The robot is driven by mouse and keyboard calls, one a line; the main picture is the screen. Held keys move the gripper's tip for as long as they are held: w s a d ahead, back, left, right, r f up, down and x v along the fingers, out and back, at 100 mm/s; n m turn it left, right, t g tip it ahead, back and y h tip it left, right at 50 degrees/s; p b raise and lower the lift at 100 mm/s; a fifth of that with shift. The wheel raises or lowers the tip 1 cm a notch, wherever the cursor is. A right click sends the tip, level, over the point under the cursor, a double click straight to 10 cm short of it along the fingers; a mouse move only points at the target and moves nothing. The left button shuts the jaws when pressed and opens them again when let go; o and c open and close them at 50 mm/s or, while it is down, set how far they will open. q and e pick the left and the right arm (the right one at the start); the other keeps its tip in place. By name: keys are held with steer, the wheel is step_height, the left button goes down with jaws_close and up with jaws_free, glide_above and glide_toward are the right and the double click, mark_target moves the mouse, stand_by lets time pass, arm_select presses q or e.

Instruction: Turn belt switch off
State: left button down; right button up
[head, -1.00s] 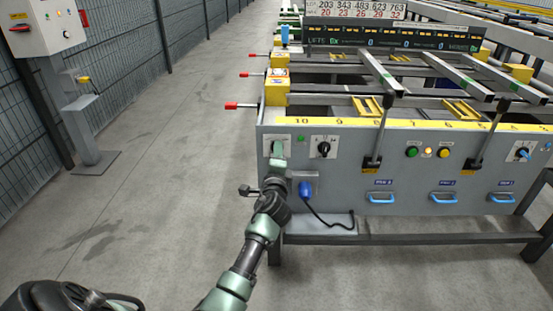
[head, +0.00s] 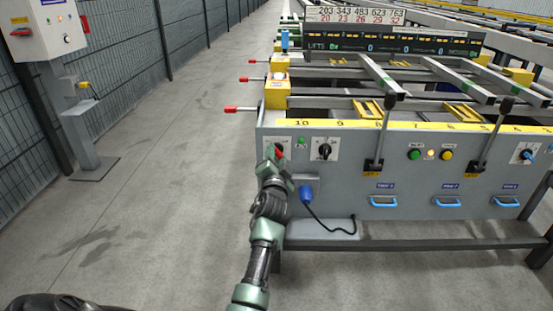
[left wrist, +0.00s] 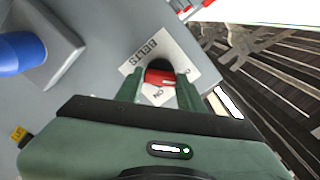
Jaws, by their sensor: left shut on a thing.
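The belt switch is a red knob (head: 281,151) on a white plate at the left end of the grey front panel. In the left wrist view the red knob (left wrist: 159,77) sits on a plate lettered BELTS (left wrist: 152,52). My left gripper (head: 274,155) is at the switch, and its arm comes up from below. In the left wrist view my left gripper's green fingers (left wrist: 161,86) stand on either side of the knob, shut on it. Part of the plate is hidden by the fingers. My right gripper is not in view.
A black knob (head: 324,151) is on the plate to the right. A blue plug (head: 306,194) with a black cable is just below. Levers (head: 380,130) and red-tipped rods (head: 232,109) stick out from the table.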

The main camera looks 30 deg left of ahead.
arm_select(q)
steer(key=shift+f+n, duration=0.15)
steer(key=shift+n, duration=0.45)
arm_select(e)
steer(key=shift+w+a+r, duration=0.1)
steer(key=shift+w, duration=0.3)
arm_select(q)
steer(key=c, duration=0.9)
jaws_free()
steer(key=shift+r, duration=0.2)
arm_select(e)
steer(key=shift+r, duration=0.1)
